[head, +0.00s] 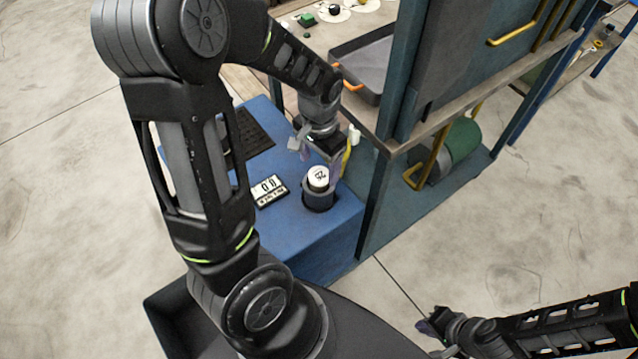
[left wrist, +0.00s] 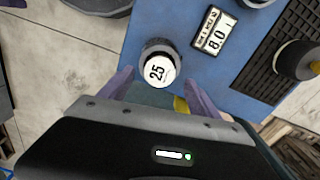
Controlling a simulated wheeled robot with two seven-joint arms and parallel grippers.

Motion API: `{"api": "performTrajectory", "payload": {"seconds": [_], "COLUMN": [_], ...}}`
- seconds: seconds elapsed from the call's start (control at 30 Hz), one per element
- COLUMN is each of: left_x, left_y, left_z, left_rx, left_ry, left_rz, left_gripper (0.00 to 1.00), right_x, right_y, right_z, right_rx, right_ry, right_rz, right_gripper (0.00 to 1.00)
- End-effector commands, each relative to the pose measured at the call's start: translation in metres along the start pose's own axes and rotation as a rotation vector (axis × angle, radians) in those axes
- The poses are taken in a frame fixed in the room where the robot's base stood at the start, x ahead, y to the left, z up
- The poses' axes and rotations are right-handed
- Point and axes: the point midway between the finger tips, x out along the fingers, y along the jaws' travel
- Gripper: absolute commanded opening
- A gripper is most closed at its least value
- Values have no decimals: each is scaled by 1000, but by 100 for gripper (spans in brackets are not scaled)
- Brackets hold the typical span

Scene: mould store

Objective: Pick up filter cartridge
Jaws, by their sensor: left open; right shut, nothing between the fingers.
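The filter cartridge seems to be the white-topped cylinder (head: 318,177) marked with a number, upright in a dark round holder (head: 318,198) on the blue bench. In the left wrist view its white top (left wrist: 158,71) reads 25. My left gripper (head: 321,163) is open just behind and above it. In the left wrist view the two purple fingers of the left gripper (left wrist: 160,92) are spread, one on each side of the cylinder's near edge. I cannot tell whether they touch it. My right gripper (head: 428,322) is shut and empty, low at the right over the floor.
A small display (head: 269,191) lies left of the holder on the blue bench (head: 328,235). A black grate (head: 250,135) is further left. A teal cabinet frame (head: 375,205) stands close on the right. A grey tray (head: 365,65) sits behind.

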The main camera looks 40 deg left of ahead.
Motion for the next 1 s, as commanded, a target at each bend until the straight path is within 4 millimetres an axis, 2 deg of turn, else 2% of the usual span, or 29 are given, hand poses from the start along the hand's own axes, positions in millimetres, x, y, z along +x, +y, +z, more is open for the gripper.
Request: {"api": "performTrajectory", "payload": {"seconds": [0.2, 0.3, 0.93, 1.0], "left_x": [33, 43, 44, 44], "left_y": [1, 1, 1, 1], "left_z": [2, 2, 1, 1], "left_rx": [0, 0, 0, 0], "left_ry": [-6, -4, -1, -1], "left_rz": [0, 0, 1, 1], "left_gripper": [72, 72, 72, 67], "right_x": [1, 1, 1, 1], "right_y": [0, 0, 0, 0], "right_z": [0, 0, 0, 0], "right_rx": [0, 0, 0, 0], "right_ry": [0, 0, 0, 0], "right_rz": [0, 0, 0, 0], "right_gripper": [0, 0, 0, 0]}}
